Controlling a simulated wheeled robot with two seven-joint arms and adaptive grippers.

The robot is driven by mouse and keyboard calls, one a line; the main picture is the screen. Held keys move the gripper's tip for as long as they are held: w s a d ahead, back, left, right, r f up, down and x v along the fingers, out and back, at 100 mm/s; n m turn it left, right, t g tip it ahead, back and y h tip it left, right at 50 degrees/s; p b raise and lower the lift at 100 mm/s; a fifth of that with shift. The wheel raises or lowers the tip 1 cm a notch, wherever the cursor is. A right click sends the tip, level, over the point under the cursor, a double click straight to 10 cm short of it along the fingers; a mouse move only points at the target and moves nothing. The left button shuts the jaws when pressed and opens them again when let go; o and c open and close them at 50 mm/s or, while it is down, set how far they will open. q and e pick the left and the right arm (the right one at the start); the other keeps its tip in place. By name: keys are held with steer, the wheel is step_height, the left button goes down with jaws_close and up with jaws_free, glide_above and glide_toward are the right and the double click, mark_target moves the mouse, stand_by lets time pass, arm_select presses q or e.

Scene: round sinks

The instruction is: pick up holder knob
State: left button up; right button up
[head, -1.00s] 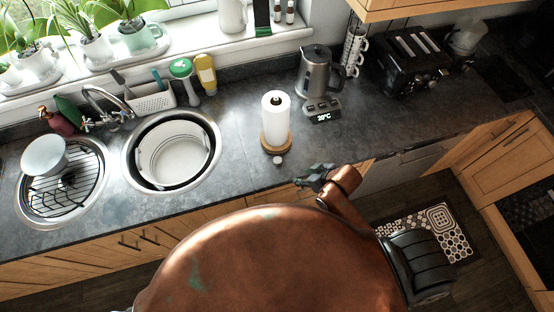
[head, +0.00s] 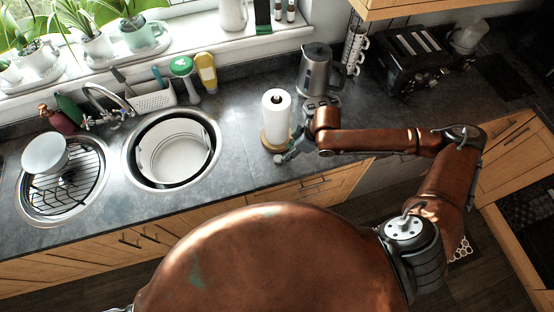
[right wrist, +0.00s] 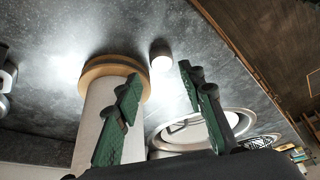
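The paper towel holder (head: 262,141) has a round wooden base and carries a white paper roll (head: 276,115) with a dark top. A small, pale, round knob (right wrist: 161,55) sits on the counter beside the wooden base (right wrist: 115,67) in the right wrist view. In the head view my right gripper hides it. My right gripper (head: 285,154) is low at the counter's front part, by the holder. Its green fingers (right wrist: 160,78) are spread, with the knob ahead of the gap and nothing held. My left gripper is not in view.
A kettle (head: 315,70) stands behind the holder. Left are a round sink (head: 129,160) with a white tub (head: 172,150) and a second round sink (head: 25,210) with a rack. A toaster (head: 412,60) stands right. The counter between sink and holder is clear.

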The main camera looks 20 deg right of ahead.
mark_target(279, 158)
steer(key=p+x, duration=0.1)
steer(key=x, duration=0.6)
steer(key=shift+a+f, duration=0.25)
steer(key=shift+a, duration=0.05)
steer(key=c, duration=0.9)
steer(key=shift+r, duration=0.1)
steer(key=shift+c, duration=0.2)
